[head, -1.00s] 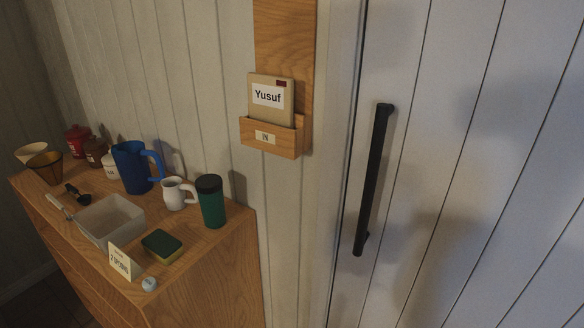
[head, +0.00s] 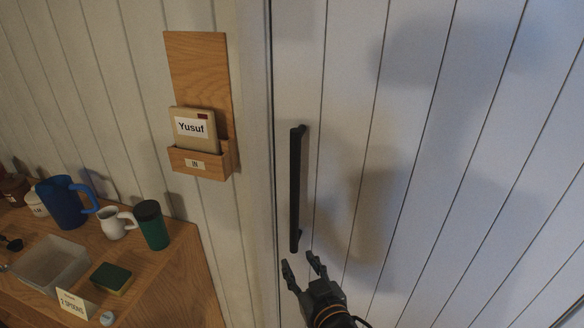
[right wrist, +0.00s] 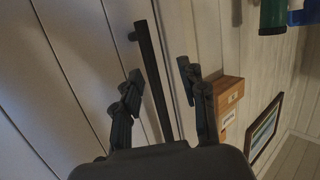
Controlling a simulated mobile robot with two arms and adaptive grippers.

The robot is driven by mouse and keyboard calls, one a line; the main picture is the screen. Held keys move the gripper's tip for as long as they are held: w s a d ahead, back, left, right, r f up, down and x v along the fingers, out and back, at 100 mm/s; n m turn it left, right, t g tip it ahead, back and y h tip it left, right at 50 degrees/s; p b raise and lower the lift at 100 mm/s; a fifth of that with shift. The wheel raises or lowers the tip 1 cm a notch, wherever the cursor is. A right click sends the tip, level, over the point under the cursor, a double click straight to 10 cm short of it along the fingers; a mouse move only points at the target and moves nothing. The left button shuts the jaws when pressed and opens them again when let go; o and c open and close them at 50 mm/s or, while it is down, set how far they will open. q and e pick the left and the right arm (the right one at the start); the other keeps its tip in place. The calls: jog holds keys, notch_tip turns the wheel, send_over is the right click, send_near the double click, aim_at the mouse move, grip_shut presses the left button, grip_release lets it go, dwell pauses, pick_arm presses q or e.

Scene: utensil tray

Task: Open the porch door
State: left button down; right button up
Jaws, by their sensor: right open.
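The white planked porch door (head: 420,150) fills the right half of the head view and looks shut. Its black vertical bar handle (head: 295,190) is near the door's left edge. My right gripper (head: 301,262) is open and empty, with its fingertips just below the handle's lower end in the head view. In the right wrist view, the handle (right wrist: 152,75) runs at a slant between the two open fingers of my right gripper (right wrist: 158,80). I cannot tell how far the handle is from the fingers in depth. My left gripper is not in view.
Left of the door, a wooden wall holder (head: 205,162) carries a packet labelled Yusuf (head: 192,128). A wooden cabinet (head: 180,285) at lower left bears a blue jug (head: 64,203), white mug (head: 115,224), green tumbler (head: 152,226), sponge (head: 111,278) and tray (head: 50,265).

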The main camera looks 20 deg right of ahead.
aim_at(296, 186)
jog(key=s+d+r+m+t+p, duration=0.1)
jog(key=s+r, duration=0.1)
jog(key=r, duration=0.5)
jog(key=s+d+r+t, duration=0.1)
jog(key=s+r+t, duration=0.1)
jog(key=r, duration=0.5)
jog(key=shift+h, duration=0.3)
jog(key=w, duration=0.4)
jog(key=w+p, duration=0.1)
jog(key=w, duration=0.3)
jog(key=w+p, duration=0.1)
jog(key=w, duration=0.4)
jog(key=shift+a+r, duration=0.15)
jog(key=shift+r, duration=0.1)
jog(key=shift+w, duration=0.55)
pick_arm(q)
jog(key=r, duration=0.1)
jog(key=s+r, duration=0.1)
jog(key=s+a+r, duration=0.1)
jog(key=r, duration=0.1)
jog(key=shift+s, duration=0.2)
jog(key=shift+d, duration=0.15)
pick_arm(e)
grip_shut()
